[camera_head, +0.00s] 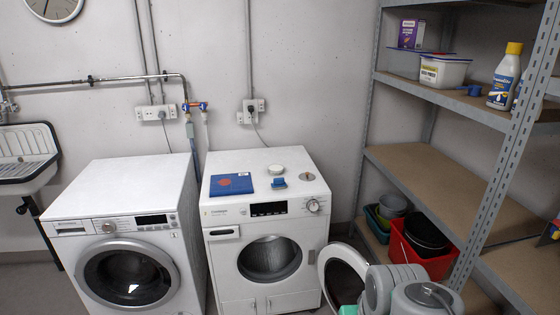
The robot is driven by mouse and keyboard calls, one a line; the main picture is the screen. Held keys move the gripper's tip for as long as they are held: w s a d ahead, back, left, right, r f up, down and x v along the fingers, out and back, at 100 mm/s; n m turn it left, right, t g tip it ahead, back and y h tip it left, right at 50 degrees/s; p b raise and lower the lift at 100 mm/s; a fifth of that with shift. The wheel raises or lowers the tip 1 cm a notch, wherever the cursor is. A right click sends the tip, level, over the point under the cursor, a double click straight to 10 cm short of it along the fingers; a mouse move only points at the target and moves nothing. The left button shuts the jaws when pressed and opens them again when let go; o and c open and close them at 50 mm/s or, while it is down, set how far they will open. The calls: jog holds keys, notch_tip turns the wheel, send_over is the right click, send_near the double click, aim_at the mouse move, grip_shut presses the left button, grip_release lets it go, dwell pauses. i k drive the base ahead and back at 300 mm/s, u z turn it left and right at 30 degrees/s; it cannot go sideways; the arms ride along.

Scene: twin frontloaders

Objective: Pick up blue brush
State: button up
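A small blue object (279,183), which looks like the blue brush, lies on the top of the right-hand washing machine (258,220), near its front edge. It is too small to make out bristles. It lies to the right of a flat blue item with a red mark (231,184), and apart from it. A round pale dish or lid (276,169) is just behind it. A small greyish round piece (307,177) lies to its right. Grey rounded links of my arm show at the lower right. My gripper's fingers are not visible, and nothing touches the blue object.
The right machine's round door (343,272) stands open to the right. A second white washing machine (125,240) stands to the left, its door shut. A metal shelf rack (430,165) on the right holds bottles and boxes, with a red bin (420,258) low down. A sink (27,153) is far left.

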aim_at(278, 183)
jog(key=u, duration=0.65)
jog(key=i, duration=1.95)
jog(key=u, duration=1.25)
jog(key=i, duration=0.2)
jog(key=z, duration=0.05)
